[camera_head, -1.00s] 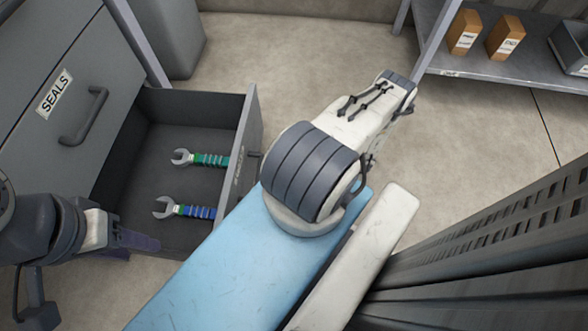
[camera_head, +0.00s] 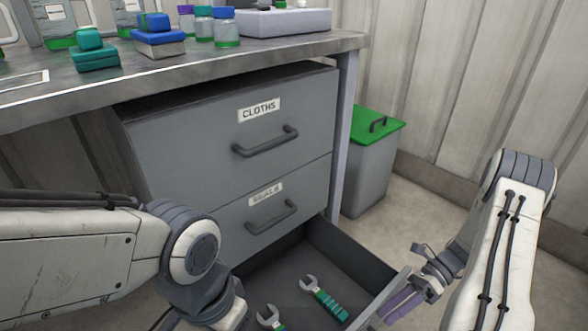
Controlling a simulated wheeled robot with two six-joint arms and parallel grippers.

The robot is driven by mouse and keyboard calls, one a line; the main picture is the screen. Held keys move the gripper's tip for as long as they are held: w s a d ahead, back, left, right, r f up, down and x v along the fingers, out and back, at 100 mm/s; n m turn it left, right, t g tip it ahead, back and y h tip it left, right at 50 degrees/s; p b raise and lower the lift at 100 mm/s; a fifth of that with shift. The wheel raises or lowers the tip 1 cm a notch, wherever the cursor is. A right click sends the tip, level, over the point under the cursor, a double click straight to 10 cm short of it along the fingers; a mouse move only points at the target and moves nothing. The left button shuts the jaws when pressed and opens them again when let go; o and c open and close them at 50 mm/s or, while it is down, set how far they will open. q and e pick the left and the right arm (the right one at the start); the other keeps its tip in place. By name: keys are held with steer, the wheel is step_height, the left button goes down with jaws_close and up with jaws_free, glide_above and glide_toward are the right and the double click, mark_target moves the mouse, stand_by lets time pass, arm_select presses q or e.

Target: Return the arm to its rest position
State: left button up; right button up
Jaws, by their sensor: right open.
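My right arm comes in from the right edge. Its gripper (camera_head: 400,303) has purple fingers and points down-left beside the front panel of the open bottom drawer (camera_head: 350,250); it is open, and I see nothing held in it. Whether it touches the panel I cannot tell. My left arm comes in from the left and bends down at a grey joint in front of the cabinet; its fingers are below the picture's edge. In the drawer lie a green-handled wrench (camera_head: 326,300) and a second wrench (camera_head: 268,319), mostly cut off by the bottom edge.
Above the open drawer, the CLOTHS drawer (camera_head: 230,130) and the SEALS drawer (camera_head: 290,192) are shut. The workbench (camera_head: 200,70) carries coloured blocks, bottles and a grey tray (camera_head: 275,22). A grey bin (camera_head: 365,175) with a green lid stands right of the cabinet.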

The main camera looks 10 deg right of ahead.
steer(key=w+a+r+n+g+h+p, duration=0.15)
steer(key=a+r+n+h+p, duration=0.35)
steer(key=a+r+n+h, duration=0.8)
steer(key=s+a+r+n+t+y+p, duration=0.1)
steer(key=s+a+r+n+t+p, duration=0.3)
steer(key=r+n, duration=0.5)
steer(key=s+a+r+n+t+p, duration=0.1)
steer(key=s+a+r+n+t, duration=0.1)
steer(key=s+a+r+n, duration=0.6)
step_height(320, 180, up, 37)
steer(key=w+d+n+p, duration=0.1)
steer(key=w+p, duration=0.1)
steer(key=p, duration=3.5)
steer(key=shift+d, duration=0.35)
steer(key=shift+r, duration=0.1)
